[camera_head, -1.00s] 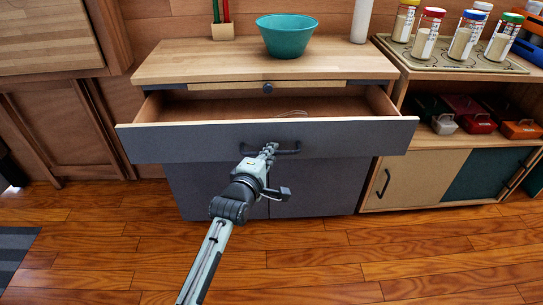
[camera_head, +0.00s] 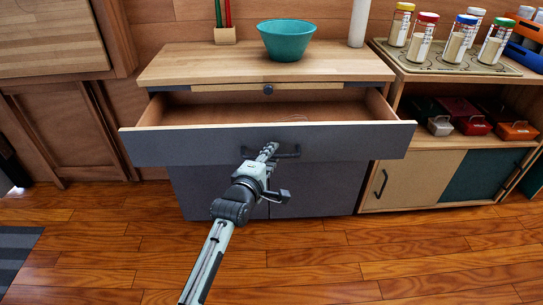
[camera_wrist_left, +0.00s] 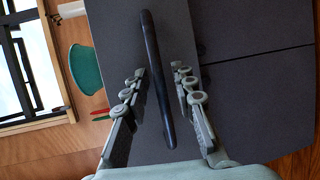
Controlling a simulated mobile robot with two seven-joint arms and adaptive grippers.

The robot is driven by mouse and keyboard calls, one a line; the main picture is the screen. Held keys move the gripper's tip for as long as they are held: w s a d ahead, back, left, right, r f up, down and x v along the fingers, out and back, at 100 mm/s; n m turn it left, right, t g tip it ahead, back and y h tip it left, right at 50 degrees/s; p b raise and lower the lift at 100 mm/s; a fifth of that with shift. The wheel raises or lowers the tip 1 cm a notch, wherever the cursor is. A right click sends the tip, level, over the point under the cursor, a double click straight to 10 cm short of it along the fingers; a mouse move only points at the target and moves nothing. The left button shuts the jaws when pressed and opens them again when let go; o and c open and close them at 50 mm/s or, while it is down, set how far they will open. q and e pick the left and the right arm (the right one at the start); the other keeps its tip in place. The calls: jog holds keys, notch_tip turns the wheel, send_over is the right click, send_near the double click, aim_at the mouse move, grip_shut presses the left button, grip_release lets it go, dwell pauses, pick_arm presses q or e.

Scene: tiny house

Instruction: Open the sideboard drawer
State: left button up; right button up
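The sideboard (camera_head: 215,192) is dark grey with a light wooden top. Its wide drawer (camera_head: 350,143) is pulled well out, and the empty-looking wooden inside shows behind the grey front. My left gripper (camera_head: 270,150) is at the drawer's dark bar handle (camera_head: 290,153). In the left wrist view, the handle (camera_wrist_left: 153,60) runs between the two fingers of the left gripper (camera_wrist_left: 160,75). The fingers stand apart, with visible gaps on both sides of the bar. My right gripper is not in either view.
A teal bowl (camera_head: 286,40) and a wooden pen holder (camera_head: 225,36) stand on the sideboard top. A shelf unit (camera_head: 405,140) to the right holds spice jars and small coloured boxes. The wooden floor (camera_head: 330,265) in front is clear.

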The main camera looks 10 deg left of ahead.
pick_arm(q)
jog(key=v, duration=1.2)
jog(key=shift+d, duration=0.1)
dwell(0.4)
